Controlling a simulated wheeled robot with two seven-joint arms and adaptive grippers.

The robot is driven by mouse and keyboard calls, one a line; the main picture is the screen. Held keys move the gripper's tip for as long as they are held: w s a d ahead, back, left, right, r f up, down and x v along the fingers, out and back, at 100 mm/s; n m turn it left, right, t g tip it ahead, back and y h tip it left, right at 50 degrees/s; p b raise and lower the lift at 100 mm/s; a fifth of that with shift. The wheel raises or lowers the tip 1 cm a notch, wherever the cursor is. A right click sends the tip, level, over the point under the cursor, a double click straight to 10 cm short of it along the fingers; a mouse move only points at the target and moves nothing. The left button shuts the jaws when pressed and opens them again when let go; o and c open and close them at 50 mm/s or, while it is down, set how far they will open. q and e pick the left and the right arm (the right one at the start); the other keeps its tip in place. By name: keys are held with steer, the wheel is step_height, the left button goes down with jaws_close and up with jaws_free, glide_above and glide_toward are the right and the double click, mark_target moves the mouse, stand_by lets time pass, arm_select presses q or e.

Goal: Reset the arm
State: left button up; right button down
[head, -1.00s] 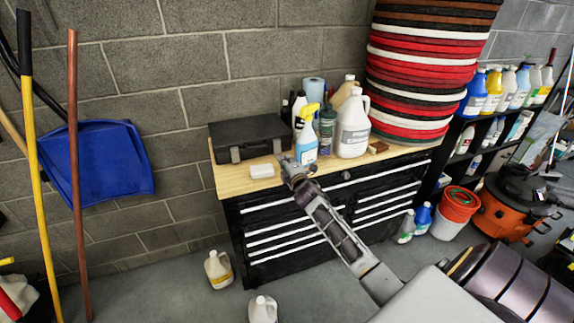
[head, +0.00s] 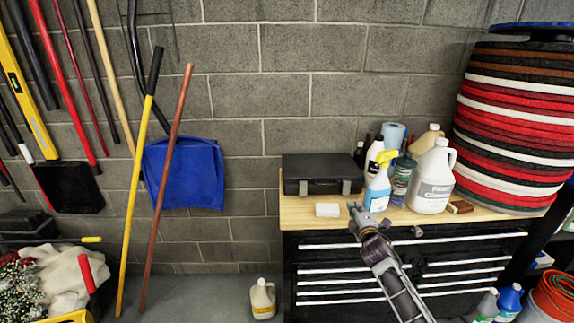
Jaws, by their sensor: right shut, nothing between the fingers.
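My right gripper (head: 356,208) is at the front edge of the wooden-topped cabinet (head: 297,211), in the picture between a small white block and a blue-and-white spray bottle (head: 377,193). Its fingers are shut and hold nothing. It looks apart from both, though I cannot tell its height over the top. The right arm comes up from the bottom of the picture. The tall stack of red, black, white and brown buffer pads (head: 515,130) stands on the right end of the cabinet. My left gripper is not in view.
A black case (head: 322,174), the white block (head: 327,210), and a large white jug (head: 431,180) stand on the cabinet. A blue dustpan (head: 185,178) and long poles are at the left wall. A jug (head: 263,299) stands on the floor left of the cabinet.

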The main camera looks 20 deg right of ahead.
steer(key=s+a+f+m+g+y, duration=0.1)
steer(key=s+a+f+m+g, duration=0.8)
steer(key=s, duration=0.7)
steer(key=s+a+f+m+g+y, duration=0.25)
steer(key=s+a, duration=0.35)
steer(key=s, duration=0.4)
steer(key=s+a+f+m+g+y, duration=0.1)
steer(key=s+a+f+m+g, duration=0.15)
steer(key=s+a, duration=0.6)
steer(key=s+d+f+g, duration=0.1)
steer(key=s+f, duration=0.1)
steer(key=f, duration=1.5)
steer(key=s+d+f, duration=0.1)
steer(key=s+f, duration=0.1)
steer(key=f, duration=1.4)
steer(key=s+d+f, duration=0.2)
steer(key=s+f, duration=0.8)
steer(key=s, duration=0.1)
steer(key=s+d+f+n+g, duration=0.1)
steer(key=s+d+f, duration=0.1)
steer(key=s+f, duration=0.8)
steer(key=shift+s, duration=0.45)
